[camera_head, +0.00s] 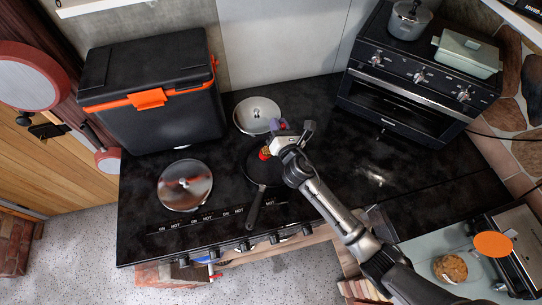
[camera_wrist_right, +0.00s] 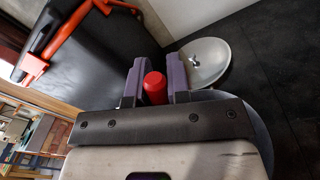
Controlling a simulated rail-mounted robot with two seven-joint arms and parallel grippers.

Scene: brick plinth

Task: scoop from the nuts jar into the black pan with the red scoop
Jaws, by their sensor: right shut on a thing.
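The black pan (camera_head: 254,168) sits on the black cooktop in the head view, its handle pointing toward the front edge. My right gripper (camera_head: 277,128) is above the pan's far right part and hides some of it. In the right wrist view its fingers are shut on the red scoop (camera_wrist_right: 155,88). A small red and orange part of the scoop (camera_head: 265,153) shows over the pan in the head view; I cannot tell whether it holds nuts. The nuts jar (camera_head: 450,268) stands at the lower right, with brown contents, seen from above. My left gripper is not in view.
A steel lidded pot (camera_head: 257,115) stands just behind the pan, and a round steel lid (camera_head: 185,185) lies to its left. A black cooler box (camera_head: 150,95) is at the back left. A black oven (camera_head: 405,85) is at the back right. An orange disc (camera_head: 493,244) is near the jar.

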